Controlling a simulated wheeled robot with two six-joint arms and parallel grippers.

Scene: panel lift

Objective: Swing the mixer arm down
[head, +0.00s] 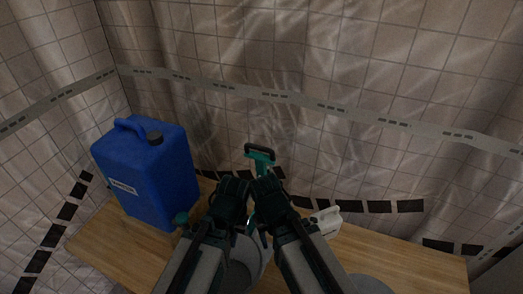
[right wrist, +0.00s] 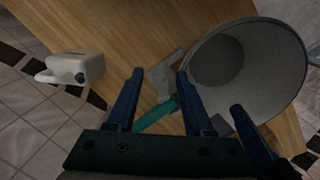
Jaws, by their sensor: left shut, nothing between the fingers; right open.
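The mixer arm (head: 262,159) is a teal bar topped by a dark handle (head: 260,149). It stands up behind my grippers in the head view, and its lower part is hidden. A teal bar, likely part of the mixer, shows between my right fingers in the right wrist view (right wrist: 157,115). The wide grey bowl (right wrist: 262,65) is below; part of it shows in the head view (head: 243,272). My left gripper (head: 233,188) is shut and empty, just in front of the mixer arm. My right gripper (head: 267,185) is open beside it; contact cannot be told.
A blue jerrycan (head: 150,175) stands at the left of the wooden table (head: 415,270). A small white object (head: 328,221) lies right of my grippers, also in the right wrist view (right wrist: 76,68). A grey round thing (head: 370,285) is at the front right. A tiled wall is behind.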

